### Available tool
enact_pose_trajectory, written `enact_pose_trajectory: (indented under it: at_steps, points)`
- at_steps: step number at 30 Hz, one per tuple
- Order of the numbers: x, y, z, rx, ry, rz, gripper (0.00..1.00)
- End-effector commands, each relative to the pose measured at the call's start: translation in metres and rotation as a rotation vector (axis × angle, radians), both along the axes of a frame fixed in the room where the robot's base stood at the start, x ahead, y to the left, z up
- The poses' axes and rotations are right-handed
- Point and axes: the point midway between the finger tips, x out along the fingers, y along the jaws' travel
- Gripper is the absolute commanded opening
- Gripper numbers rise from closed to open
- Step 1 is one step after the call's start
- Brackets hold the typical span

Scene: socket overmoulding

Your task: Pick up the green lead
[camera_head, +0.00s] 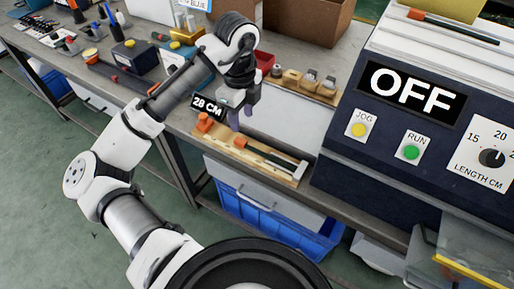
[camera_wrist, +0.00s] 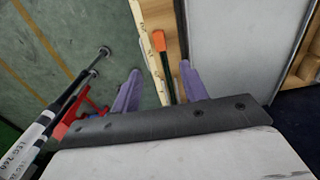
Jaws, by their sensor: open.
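A dark green lead with an orange end (camera_wrist: 164,65) lies along a pale wooden measuring board in the wrist view. In the head view its orange end (camera_head: 240,141) shows on the board (camera_head: 228,150) at the bench's front edge. My gripper (camera_wrist: 158,82) is open, with its two purple fingers apart and nothing held. In the wrist view the lead runs between the fingers, its near part hidden by the gripper body. In the head view my gripper (camera_head: 241,110) hangs above the board; I cannot tell the exact height.
Another orange-ended lead (camera_head: 452,26) lies on top of the machine (camera_head: 345,140), whose sign reads OFF. A wooden rack (camera_head: 305,84) and a red bin (camera_head: 264,62) stand behind the board. A "28 CM" sign (camera_head: 207,107) stands beside it. Blue bins (camera_head: 260,213) are below.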

Motion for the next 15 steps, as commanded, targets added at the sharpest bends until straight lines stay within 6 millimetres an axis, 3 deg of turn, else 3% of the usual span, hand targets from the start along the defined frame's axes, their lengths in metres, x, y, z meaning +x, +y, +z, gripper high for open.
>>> enact_pose_trajectory:
  at_steps: [6, 15]
  points:
    - [0.0, -0.001, -0.035, -0.004, -0.001, 0.0, 0.44]
    - [-0.001, -0.002, -0.061, -0.002, -0.001, 0.002, 0.44]
